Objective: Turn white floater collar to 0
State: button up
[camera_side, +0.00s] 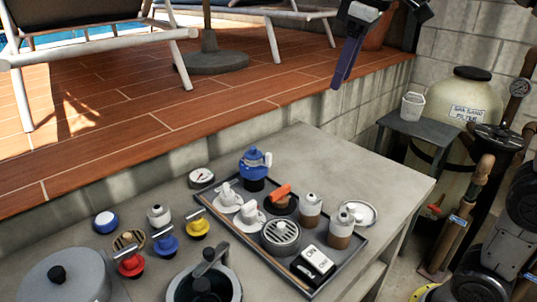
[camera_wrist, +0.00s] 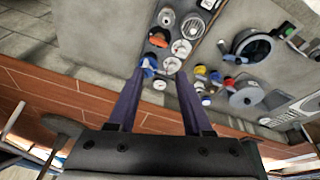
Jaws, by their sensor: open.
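Two white pieces with round flanges, a left one (camera_side: 229,199) and a right one (camera_side: 249,216), stand on the grey tray (camera_side: 234,233). They also show in the wrist view as a nearer one (camera_wrist: 172,65) and a farther one (camera_wrist: 181,48). I cannot tell which is the white floater, and no collar marks are legible. A blue floater-like piece (camera_side: 255,168) with a dark base stands behind them. My gripper (camera_side: 341,75) is high above and behind the bench, apart from everything. In the wrist view, my gripper (camera_wrist: 160,75) is open and empty, its purple fingers spread.
The tray also holds an orange-handled piece (camera_side: 282,193), white-and-brown bottles (camera_side: 311,210), a round grille (camera_side: 280,235) and a black-and-white box (camera_side: 312,264). A gauge (camera_side: 202,178) and coloured valves (camera_side: 166,243) stand to its left. The bench's back right (camera_side: 345,155) is clear.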

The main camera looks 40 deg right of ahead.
jog(key=w+f+g, duration=0.1)
jog(key=w+f, duration=0.2)
jog(key=w, duration=0.9)
jog(key=g, duration=0.2)
send_over(268, 154)
notch_tip(268, 154, down, 11)
jog(key=shift+n, duration=0.3)
notch_tip(268, 154, down, 14)
jog(key=shift+d, duration=0.1)
jog(key=shift+c, duration=0.2)
grip_shut()
